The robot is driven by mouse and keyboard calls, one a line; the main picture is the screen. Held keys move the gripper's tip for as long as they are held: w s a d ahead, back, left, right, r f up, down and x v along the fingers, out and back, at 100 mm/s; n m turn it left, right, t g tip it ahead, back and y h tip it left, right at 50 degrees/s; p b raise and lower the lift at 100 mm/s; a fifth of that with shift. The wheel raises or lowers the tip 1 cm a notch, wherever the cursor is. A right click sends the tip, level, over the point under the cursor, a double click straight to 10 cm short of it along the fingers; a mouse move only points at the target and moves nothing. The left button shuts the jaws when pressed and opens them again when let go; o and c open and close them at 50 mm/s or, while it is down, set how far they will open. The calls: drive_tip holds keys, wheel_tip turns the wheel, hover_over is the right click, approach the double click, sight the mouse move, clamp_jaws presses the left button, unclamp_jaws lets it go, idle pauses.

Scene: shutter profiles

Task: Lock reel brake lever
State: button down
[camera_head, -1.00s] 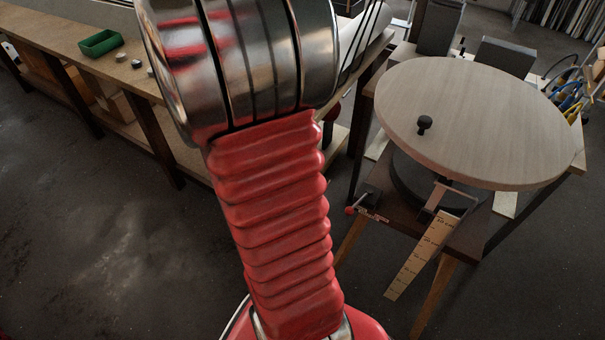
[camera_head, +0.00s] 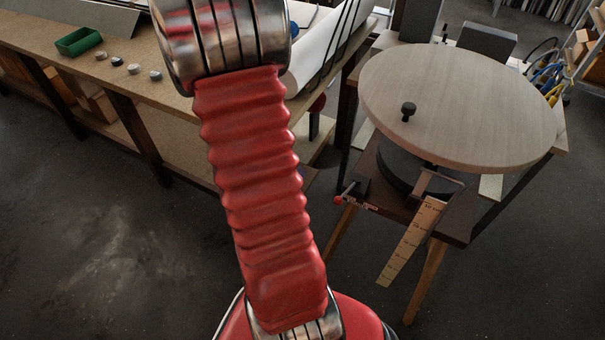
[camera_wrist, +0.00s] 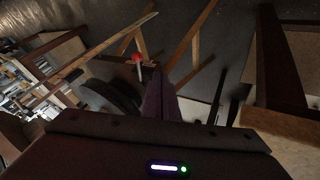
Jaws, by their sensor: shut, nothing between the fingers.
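The reel (camera_head: 465,105) is a round pale wooden disc with a black knob on top, on a dark-topped wooden-legged stand at right in the head view. The brake lever (camera_head: 338,199) has a small red ball end and sticks out at the stand's front left corner, beside a small label plate. In the wrist view the lever's red ball (camera_wrist: 138,58) shows just beyond and left of my fingertips. My gripper (camera_wrist: 159,80) is shut and empty, apart from the ball as far as I can tell. The gripper is outside the head view.
A long workbench (camera_head: 180,140) with a green tray (camera_head: 79,41) and several small grey pieces runs along the left. A wooden measuring strip (camera_head: 410,240) hangs off the stand's front edge. Open dark floor lies in front.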

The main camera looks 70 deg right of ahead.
sight(348, 190)
drive_tip(key=s+d+f, duration=0.1)
drive_tip(key=s+f, duration=0.6)
drive_tip(key=s, duration=0.1)
drive_tip(key=shift+s, duration=0.25)
drive_tip(key=shift+f, duration=0.1)
idle(0.4)
